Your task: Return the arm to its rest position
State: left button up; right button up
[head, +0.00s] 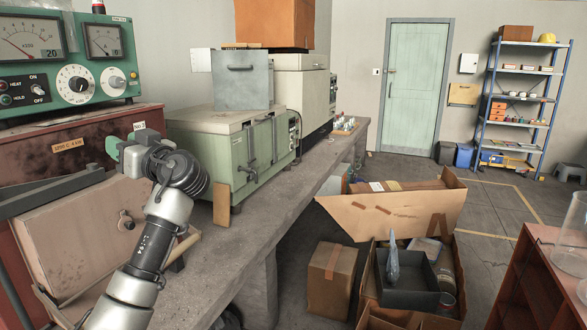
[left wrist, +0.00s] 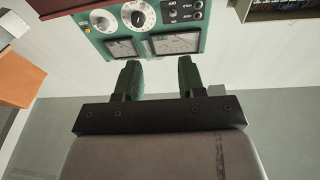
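My left arm (head: 146,252) comes in from the bottom left and reaches up over the bench. My left gripper (head: 124,146) is raised in front of the red-brown furnace and beside the pale green box. In the left wrist view the left gripper (left wrist: 159,76) has its two green fingers apart, with nothing between them. The wrist camera sees the green control unit upside down beyond the fingers. My right gripper is in neither view.
The red-brown furnace (head: 66,150) carries a green control unit (head: 75,60) with dials. A pale green box (head: 223,140) stands on the concrete bench (head: 250,226). Cardboard boxes (head: 331,278) stand on the floor to the right. A red-brown shelf (head: 540,285) with glassware is at the right edge.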

pick_arm(q)
jog(key=s+d+f+m+h, duration=0.2)
jog(key=s+f+m+h, duration=0.1)
jog(key=f, duration=0.8)
jog(key=s+d+f+m+h, duration=0.15)
jog(key=s+f+h, duration=0.25)
jog(key=f, duration=0.7)
jog(key=s+d+f+m+h, duration=0.1)
jog(key=s+f+m+h, duration=0.2)
jog(key=f, duration=0.8)
jog(key=s+d+f+m+g+h, duration=0.1)
jog(key=s+d+f+m+h, duration=0.1)
jog(key=s+f, duration=0.4)
jog(key=s+d+f+m+g+h, duration=0.1)
jog(key=s+d+f+g+h, duration=0.1)
jog(key=s+f, duration=0.45)
jog(key=s+d+m+g+h, duration=0.2)
jog(key=s, duration=0.8)
jog(key=s+d+m+g+h, duration=0.1)
jog(key=s+d+h, duration=0.15)
jog(key=s, duration=0.65)
notch_tip(320, 180, down, 25)
jog(key=g, duration=0.1)
jog(key=s+a+f+g, duration=0.1)
jog(key=s+a+f, duration=0.2)
jog(key=s+f, duration=1.4)
jog(key=shift+a+f+m, duration=0.2)
jog(key=shift+f+m, duration=0.15)
jog(key=shift+f, duration=0.2)
